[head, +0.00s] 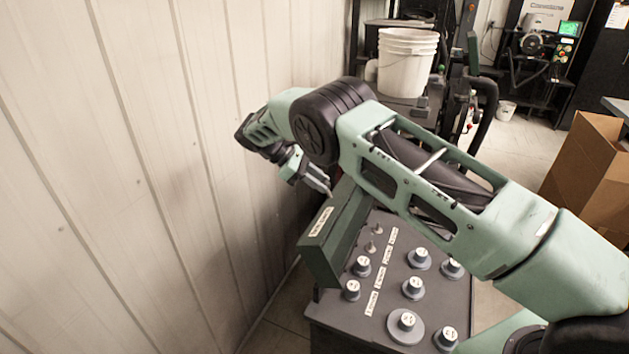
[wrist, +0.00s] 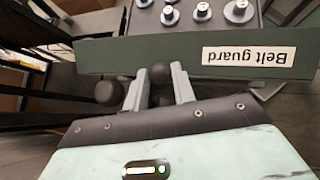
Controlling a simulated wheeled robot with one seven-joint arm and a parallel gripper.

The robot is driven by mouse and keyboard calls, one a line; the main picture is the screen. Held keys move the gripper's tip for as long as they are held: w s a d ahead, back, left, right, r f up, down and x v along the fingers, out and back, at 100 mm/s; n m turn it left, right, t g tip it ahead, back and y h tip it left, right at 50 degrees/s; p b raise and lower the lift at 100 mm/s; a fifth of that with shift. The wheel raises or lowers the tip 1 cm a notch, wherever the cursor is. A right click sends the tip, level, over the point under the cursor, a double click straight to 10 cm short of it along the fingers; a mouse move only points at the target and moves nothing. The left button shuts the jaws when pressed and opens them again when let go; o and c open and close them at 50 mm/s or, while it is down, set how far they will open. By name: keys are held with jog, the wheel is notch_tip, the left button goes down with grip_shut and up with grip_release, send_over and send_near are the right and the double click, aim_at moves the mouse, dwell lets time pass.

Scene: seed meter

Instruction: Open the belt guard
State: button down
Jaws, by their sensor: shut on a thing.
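The belt guard (head: 323,250) is a long dark green cover with a white label, along the left side of a grey panel. In the wrist view the guard (wrist: 140,56) crosses the picture, its label "Belt guard" upside down. My gripper (head: 324,187) is at the guard's far, wall-side part in the head view. In the wrist view my gripper's fingers (wrist: 160,85) are closed around a dark rounded knob (wrist: 160,73) at the guard's edge. A second dark round end (wrist: 108,93) shows left of the fingers. The guard's hinge is not visible.
The grey panel (head: 385,325) carries several round knobs and labels. A pale ribbed wall (head: 130,170) stands close on the left. A white bucket (head: 406,65) stands behind, and a cardboard box (head: 580,165) is at the right. Some floor is clear between them.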

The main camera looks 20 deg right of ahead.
jog(key=shift+s+d+f, duration=0.1)
jog(key=shift+f, duration=0.05)
jog(key=c, duration=1.2)
grip_release()
jog(key=shift+o, duration=0.2)
jog(key=shift+r, duration=0.2)
notch_tip(320, 180, up, 10)
jog(key=b, duration=0.4)
jog(key=shift+f, duration=0.15)
